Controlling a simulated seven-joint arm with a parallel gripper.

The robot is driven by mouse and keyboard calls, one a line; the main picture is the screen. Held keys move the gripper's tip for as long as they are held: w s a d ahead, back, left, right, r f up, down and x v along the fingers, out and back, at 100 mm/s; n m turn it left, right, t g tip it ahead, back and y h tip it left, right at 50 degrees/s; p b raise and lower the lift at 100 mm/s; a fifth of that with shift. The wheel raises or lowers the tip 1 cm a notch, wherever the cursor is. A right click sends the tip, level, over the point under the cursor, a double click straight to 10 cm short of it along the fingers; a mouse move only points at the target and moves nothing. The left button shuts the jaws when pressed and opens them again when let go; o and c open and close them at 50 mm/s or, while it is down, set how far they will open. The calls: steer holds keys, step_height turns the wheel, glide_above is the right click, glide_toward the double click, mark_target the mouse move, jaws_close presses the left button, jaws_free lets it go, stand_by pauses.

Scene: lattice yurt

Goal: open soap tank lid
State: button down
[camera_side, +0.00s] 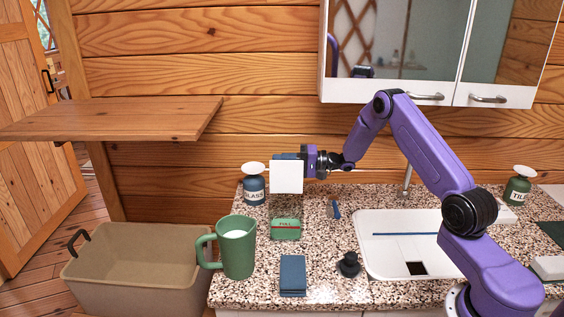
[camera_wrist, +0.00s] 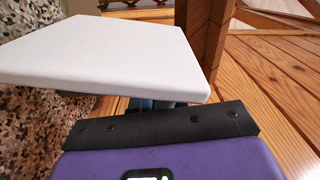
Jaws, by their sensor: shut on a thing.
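My gripper (camera_side: 313,162) is at the back of the counter, beside the wooden wall. It is shut on a white square slab with a dark blue part (camera_side: 287,178), held upright above the counter. In the wrist view the slab's white face (camera_wrist: 110,50) spreads across the upper left, and its underside and the grip are mostly hidden. No part clearly marked as a soap tank or its lid can be made out. A blue bottle marked GLASS with a white top (camera_side: 254,190) stands just left of the slab. A green box (camera_side: 286,229) lies below it.
A green mug (camera_side: 237,247) and a dark blue folded cloth (camera_side: 293,275) are at the front left. A black knob-like object (camera_side: 349,264) is beside the white sink area (camera_side: 385,262). A wooden shelf (camera_side: 120,119) juts out left; a cabinet (camera_side: 392,90) hangs above.

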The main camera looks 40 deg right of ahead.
steer(key=c, duration=1.2)
jaws_free()
steer(key=shift+f, duration=0.1)
steer(key=shift+o, duration=0.2)
steer(key=shift+d, duration=0.1)
steer(key=v, duration=1.7)
steer(key=shift+s, duration=0.2)
